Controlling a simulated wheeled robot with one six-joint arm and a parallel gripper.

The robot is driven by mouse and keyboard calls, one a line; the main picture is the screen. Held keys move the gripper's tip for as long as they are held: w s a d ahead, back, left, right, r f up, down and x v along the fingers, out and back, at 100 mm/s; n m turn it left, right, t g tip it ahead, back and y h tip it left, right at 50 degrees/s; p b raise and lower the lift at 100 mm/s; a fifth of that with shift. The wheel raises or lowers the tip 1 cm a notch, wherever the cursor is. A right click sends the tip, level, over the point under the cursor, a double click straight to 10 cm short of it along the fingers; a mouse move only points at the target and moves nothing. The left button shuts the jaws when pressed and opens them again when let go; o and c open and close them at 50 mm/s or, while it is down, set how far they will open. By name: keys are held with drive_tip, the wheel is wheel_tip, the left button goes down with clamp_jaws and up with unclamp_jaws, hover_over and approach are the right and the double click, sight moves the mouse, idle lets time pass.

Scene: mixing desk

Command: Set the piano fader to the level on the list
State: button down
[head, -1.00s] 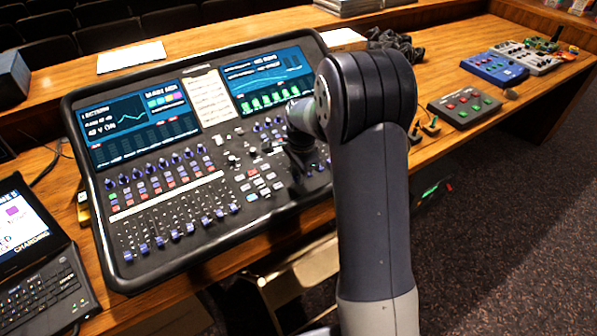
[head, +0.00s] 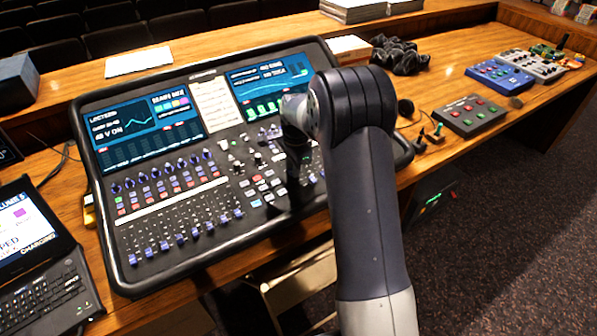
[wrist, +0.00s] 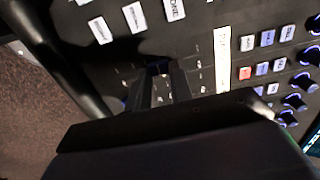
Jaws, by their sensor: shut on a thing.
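The mixing desk (head: 232,235) lies tilted on the wooden table, with two lit screens and a row of blue-capped faders (head: 180,239) at lower left. A pale paper list (head: 215,105) sits between the screens; its writing is too small to read. My gripper (wrist: 160,72) reaches down onto the desk's right part. In the wrist view its dark fingers are shut on a small fader cap (wrist: 158,68), mostly hidden between them. A white label strip (wrist: 222,60) lies just to the right; its writing is not readable. I cannot tell which channel the held fader belongs to.
A laptop (head: 40,250) stands at left. Right of the desk are a dark cable bundle (head: 400,55), a grey button box (head: 470,115) and a blue pedal box (head: 499,76). Lit buttons and blue-ringed knobs (wrist: 293,101) sit close beside my gripper.

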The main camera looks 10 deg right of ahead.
drive_tip(key=shift+w, duration=0.15)
drive_tip(key=c, duration=1.2)
unclamp_jaws()
drive_tip(key=shift+c, duration=0.2)
wheel_tip(320, 180, up, 11)
drive_tip(key=s+b, duration=0.1)
drive_tip(key=shift+d, duration=0.15)
drive_tip(key=shift+f, duration=0.2)
drive_tip(key=f, duration=0.6)
drive_tip(key=w+f+p, duration=0.1)
drive_tip(key=f, duration=0.3)
drive_tip(key=shift+a+f, duration=0.1)
drive_tip(key=shift+a, duration=0.1)
drive_tip(key=shift+s+f, duration=0.2)
drive_tip(key=shift+f, duration=0.05)
drive_tip(key=shift+s+d, duration=0.2)
drive_tip(key=shift+s, duration=0.15)
